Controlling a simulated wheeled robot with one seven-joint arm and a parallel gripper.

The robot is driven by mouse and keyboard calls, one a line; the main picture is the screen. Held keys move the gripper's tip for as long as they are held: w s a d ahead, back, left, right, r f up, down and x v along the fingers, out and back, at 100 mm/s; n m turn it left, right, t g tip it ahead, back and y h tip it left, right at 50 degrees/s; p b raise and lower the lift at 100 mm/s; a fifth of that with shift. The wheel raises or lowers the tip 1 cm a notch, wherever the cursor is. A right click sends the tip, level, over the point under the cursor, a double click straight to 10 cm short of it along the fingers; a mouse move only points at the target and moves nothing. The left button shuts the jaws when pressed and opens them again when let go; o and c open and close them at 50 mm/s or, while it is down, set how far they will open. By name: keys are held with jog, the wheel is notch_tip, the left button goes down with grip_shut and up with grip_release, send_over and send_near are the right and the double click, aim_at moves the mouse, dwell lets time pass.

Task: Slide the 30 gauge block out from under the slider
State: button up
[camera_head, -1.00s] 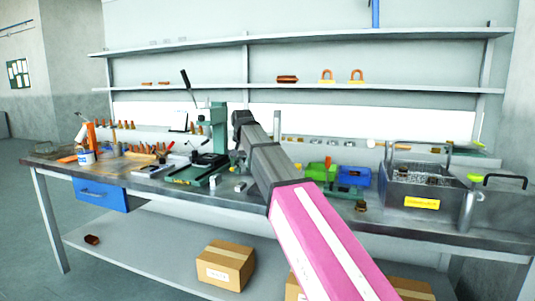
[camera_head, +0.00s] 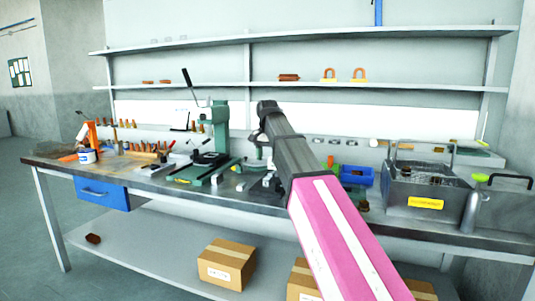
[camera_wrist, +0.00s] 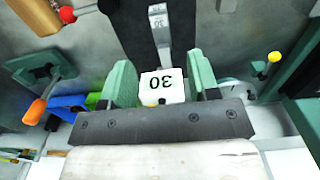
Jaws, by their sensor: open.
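My gripper (camera_wrist: 160,60) shows in the wrist view, its two green fingers open and pointing away from the camera. Between them is a white face marked 30, seen upside down, on the 30 gauge block (camera_wrist: 162,86). A gap shows on the right of this face; I cannot tell whether the left finger touches it. A grey bar (camera_wrist: 163,35), also carrying a 30 mark, runs away beyond the fingers over a dark strip. I cannot tell which part is the slider. In the head view my arm covers much of this place, and the block cannot be told there.
A green press (camera_head: 215,140) stands left of my arm on the bench (camera_head: 140,180). Small grey blocks (camera_head: 241,186) lie near the front edge. A blue bin (camera_head: 356,176) and a wire-basket tank (camera_head: 425,190) stand to the right. In the wrist view an orange-handled tool (camera_wrist: 38,105) lies left.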

aim_at(267, 178)
notch_tip(267, 178, down, 10)
jog(key=shift+r, duration=0.25)
dwell(0.3)
grip_shut()
